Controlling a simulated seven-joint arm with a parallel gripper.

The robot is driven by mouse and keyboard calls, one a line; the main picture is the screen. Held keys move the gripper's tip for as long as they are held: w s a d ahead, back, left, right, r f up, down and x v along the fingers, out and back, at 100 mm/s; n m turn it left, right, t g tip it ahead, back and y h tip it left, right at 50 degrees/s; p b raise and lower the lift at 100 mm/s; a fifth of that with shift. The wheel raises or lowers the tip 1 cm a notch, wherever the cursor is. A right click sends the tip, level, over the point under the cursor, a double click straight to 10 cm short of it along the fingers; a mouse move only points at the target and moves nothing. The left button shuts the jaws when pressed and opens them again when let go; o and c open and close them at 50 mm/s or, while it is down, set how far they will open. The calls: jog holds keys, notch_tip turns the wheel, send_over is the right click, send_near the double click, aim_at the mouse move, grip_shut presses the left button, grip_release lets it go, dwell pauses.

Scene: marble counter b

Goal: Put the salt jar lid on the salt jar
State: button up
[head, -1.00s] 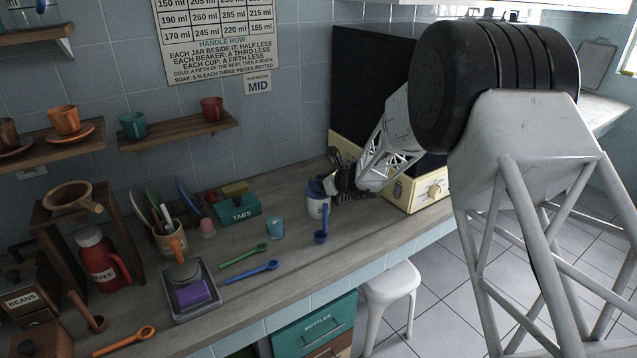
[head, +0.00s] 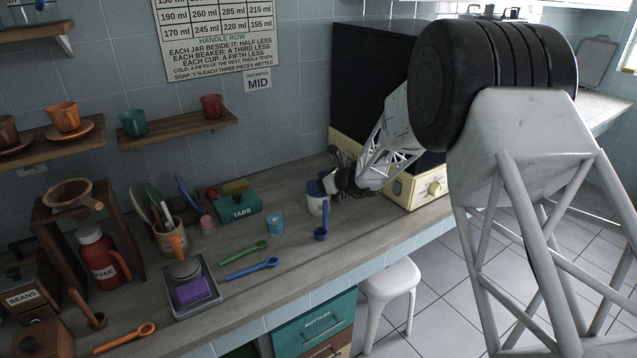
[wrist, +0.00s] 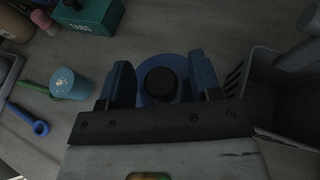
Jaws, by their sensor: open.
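The white salt jar (head: 317,206) stands upright on the counter, right of centre in the head view, with a blue top partly hidden by my gripper. In the wrist view, a round blue lid (wrist: 144,98) with a dark knob in the middle lies between the fingers. It appears to sit on the jar, but I cannot tell whether it is fully seated. My gripper (wrist: 163,82) is open, with one blue-grey finger on each side of the lid. The head view shows my gripper (head: 328,183) at the jar's top; its fingertips are hard to make out there.
A blue scoop (head: 321,235) lies right by the jar's front. A light blue cup (head: 276,225) and the green TABS box (head: 238,211) stand to the left. A cream appliance (head: 418,189) is close on the right.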

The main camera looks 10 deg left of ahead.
jog(key=shift+d+r, duration=0.15)
jog(key=shift+r, duration=0.4)
jog(key=v, duration=1.1)
jog(key=shift+s+d, duration=0.2)
jog(key=shift+d, duration=0.05)
jog(key=shift+r, duration=0.1)
jog(key=s+d+r+n+g+h, duration=0.1)
jog(key=s+d+r+n, duration=0.3)
jog(key=s, duration=0.4)
jog(key=s+d+r+n+g+h, duration=0.1)
jog(key=s+d+r+n+h, duration=0.1)
jog(key=s+d+r+n, duration=0.4)
jog(key=s+d+r+n+g+h, duration=0.1)
jog(key=s+d+r+n, duration=0.15)
jog(key=s, duration=0.65)
jog(key=s+d+r+n+h, duration=0.1)
jog(key=s+d+n+h, duration=0.3)
jog(key=s+d, duration=0.4)
jog(key=s+d+r+n+h, duration=0.1)
jog(key=s+d+n+h, duration=0.3)
jog(key=s, duration=1.7)
jog(key=d+n, duration=0.2)
jog(key=d, duration=0.2)
jog(key=shift+s+d+t+h, duration=0.15)
jog(key=shift+t+h, duration=0.15)
